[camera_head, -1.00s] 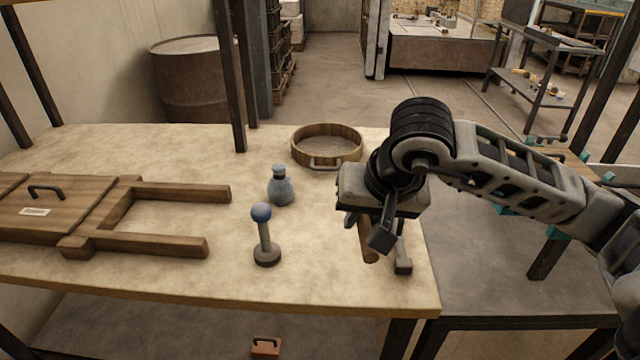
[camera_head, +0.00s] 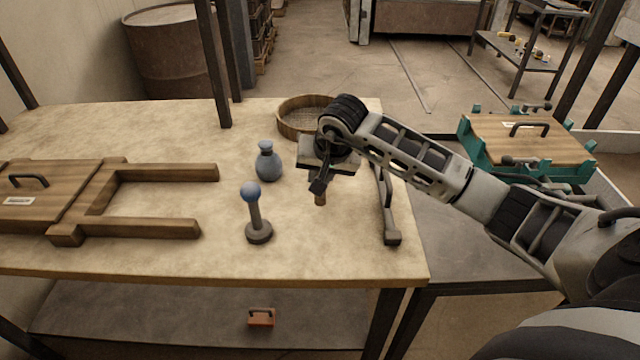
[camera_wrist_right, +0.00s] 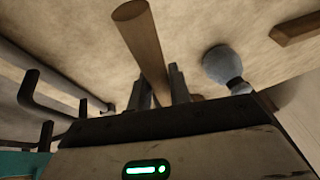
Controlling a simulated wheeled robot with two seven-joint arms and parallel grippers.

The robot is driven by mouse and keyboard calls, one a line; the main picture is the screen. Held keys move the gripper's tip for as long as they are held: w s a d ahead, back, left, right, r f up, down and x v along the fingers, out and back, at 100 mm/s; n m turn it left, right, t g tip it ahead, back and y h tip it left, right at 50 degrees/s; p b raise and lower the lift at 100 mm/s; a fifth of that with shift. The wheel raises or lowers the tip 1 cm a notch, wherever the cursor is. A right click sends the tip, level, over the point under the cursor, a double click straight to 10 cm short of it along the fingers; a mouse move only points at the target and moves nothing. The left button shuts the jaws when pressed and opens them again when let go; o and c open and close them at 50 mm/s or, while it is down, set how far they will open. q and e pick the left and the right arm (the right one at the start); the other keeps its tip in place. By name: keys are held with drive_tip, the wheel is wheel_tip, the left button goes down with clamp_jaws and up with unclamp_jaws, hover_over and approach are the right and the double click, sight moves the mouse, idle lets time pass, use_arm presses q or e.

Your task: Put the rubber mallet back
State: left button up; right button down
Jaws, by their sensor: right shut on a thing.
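My right gripper (camera_head: 319,184) is shut on the wooden handle of the rubber mallet (camera_head: 320,199), above the right part of the table. In the right wrist view, the round wooden handle (camera_wrist_right: 143,38) of the mallet passes between the fingers of my right gripper (camera_wrist_right: 160,88). The mallet's head cannot be made out; my gripper hides much of the tool. My left gripper is not in view.
A grey metal bar tool (camera_head: 388,210) is at the table's (camera_head: 330,260) right edge. A blue-grey bottle-shaped object (camera_head: 268,165), blue-knobbed tool (camera_head: 256,215) and wooden frame (camera_head: 165,228) are left of my gripper. A round sieve (camera_head: 290,122) is behind it.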

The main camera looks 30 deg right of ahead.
wheel_tip(320, 180, down, 3)
drive_tip(key=shift+w+f+p, duration=0.1)
drive_tip(key=shift+w+p, duration=0.05)
drive_tip(key=shift+p, duration=0.25)
drive_tip(key=shift+f, duration=0.15)
drive_tip(key=c, duration=1.3)
unclamp_jaws()
drive_tip(key=shift+r, duration=0.25)
drive_tip(key=v, duration=1.1)
drive_tip(key=shift+s+r, duration=0.3)
